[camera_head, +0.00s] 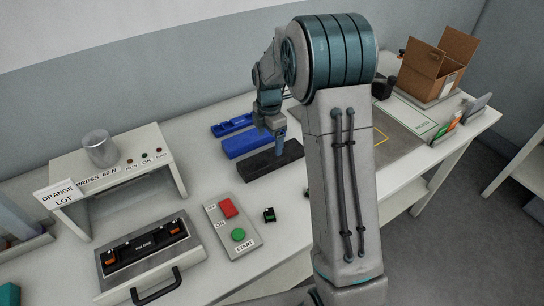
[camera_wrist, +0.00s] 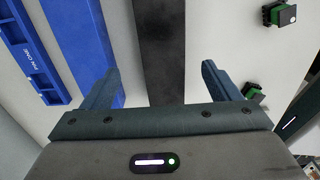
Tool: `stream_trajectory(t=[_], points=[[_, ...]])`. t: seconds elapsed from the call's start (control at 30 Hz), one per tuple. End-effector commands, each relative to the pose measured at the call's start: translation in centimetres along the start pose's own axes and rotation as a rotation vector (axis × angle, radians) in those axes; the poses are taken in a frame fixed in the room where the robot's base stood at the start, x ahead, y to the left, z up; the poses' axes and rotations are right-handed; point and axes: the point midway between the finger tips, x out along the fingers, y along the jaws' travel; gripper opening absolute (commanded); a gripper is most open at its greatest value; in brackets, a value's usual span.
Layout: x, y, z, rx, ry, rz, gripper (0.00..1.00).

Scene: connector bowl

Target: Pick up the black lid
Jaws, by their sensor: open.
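The black lid (camera_head: 270,164) is a long dark bar lying on the white table, in front of the blue bar. In the wrist view the black lid (camera_wrist: 160,35) runs down the middle of the picture, between my two fingers. My gripper (camera_head: 279,140) is above the lid with its fingers pointing down. In the wrist view my gripper (camera_wrist: 160,68) is open, one finger on each side of the lid with a gap to it. I cannot tell how far above it the fingertips are. The lid's near end is hidden behind the gripper body.
A blue bar (camera_head: 245,142) lies parallel and close to the lid; in the wrist view the left finger overlaps it. Beyond lies a blue slotted tray (camera_head: 231,124). Small green-black connectors (camera_wrist: 279,15) lie to the right. A button panel (camera_head: 232,226) and press stand (camera_head: 118,165) are left.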

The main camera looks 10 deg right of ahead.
Motion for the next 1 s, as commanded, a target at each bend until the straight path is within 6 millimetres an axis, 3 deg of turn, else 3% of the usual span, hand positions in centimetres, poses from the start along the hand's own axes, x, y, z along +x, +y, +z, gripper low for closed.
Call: stream_trajectory(t=[0.1, 0.37, 0.7, 0.97, 1.0], points=[[1.9, -0.1, 0.0, 0.001, 0.001, -0.004, 0.83], [3.8, -0.2, 0.1, 0.0, 0.001, -0.003, 0.83], [7.9, -0.4, 0.5, 0.001, 0.0, -0.002, 0.83], [8.2, -0.4, 0.5, 0.001, 0.0, 0.0, 0.83], [8.2, -0.4, 0.5, 0.001, 0.0, 0.0, 0.77]])
